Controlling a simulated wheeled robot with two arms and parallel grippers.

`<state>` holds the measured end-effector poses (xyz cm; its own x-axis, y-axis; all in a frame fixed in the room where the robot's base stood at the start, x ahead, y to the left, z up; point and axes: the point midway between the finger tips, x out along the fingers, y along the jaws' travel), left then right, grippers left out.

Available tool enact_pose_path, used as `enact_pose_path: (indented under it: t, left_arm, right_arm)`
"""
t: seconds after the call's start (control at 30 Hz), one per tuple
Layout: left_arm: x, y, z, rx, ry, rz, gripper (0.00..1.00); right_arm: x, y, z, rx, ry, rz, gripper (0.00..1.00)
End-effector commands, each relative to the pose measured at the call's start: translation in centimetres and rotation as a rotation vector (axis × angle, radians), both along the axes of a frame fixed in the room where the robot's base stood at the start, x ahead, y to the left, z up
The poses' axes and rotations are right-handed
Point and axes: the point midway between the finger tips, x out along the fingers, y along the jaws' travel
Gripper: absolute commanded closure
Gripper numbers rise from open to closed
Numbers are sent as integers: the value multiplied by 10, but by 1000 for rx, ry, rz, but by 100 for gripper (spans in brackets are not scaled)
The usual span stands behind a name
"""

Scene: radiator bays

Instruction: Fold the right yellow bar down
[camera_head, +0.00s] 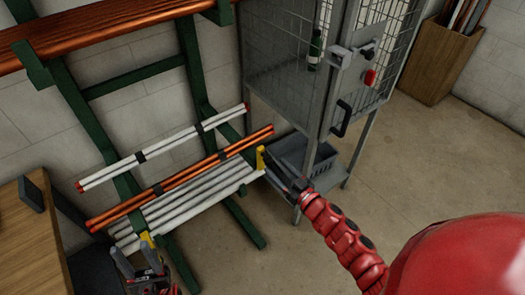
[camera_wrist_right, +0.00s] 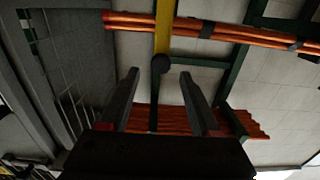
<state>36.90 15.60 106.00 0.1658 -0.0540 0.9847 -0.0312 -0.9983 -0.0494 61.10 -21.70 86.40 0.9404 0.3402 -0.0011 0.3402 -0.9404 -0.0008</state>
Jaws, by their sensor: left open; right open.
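The right yellow bar (camera_head: 260,158) stands upright at the right end of the lower white pipes. In the right wrist view the yellow bar (camera_wrist_right: 164,28) runs down from the top edge to a round black end, which lies between the fingertips. My right gripper (camera_head: 272,168) is open right beside the bar; its two fingers (camera_wrist_right: 159,76) flank the black end with gaps on both sides. I cannot tell the depth between them. The left yellow bar (camera_head: 147,239) shows at the left end of the pipes. My left gripper (camera_head: 136,262) is open just below it.
A green rack holds orange pipes (camera_head: 185,176) and white pipes (camera_head: 190,205) against the block wall. A grey mesh cabinet (camera_head: 285,85) stands close to my right gripper, with a grey crate (camera_head: 292,152) on its low shelf. A wooden bench (camera_head: 28,235) is at left.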

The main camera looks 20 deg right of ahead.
Motion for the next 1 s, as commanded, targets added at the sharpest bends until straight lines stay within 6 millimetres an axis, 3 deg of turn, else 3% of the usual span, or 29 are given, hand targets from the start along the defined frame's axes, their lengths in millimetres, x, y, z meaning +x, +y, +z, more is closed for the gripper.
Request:
enact_pose_path:
  t: [0.1, 0.33, 0.53, 0.87, 1.0]
  left_arm:
    - [0, 0, 7, 0, 0, 0, 50]
    - [0, 0, 13, 0, 0, 0, 50]
    - [0, 0, 15, 0, 0, 0, 50]
    - [0, 0, 15, 0, 0, 0, 50]
    - [0, 0, 15, 0, 0, 0, 50]
  right_arm:
    - [28, 12, 3, 3, -2, 3, 36]
    - [67, 24, 2, 3, -1, 0, 36]
    - [81, 30, 1, 1, -1, 1, 36]
    - [83, 31, 0, 0, -1, 2, 36]
    - [83, 31, 0, 0, -1, 1, 60]
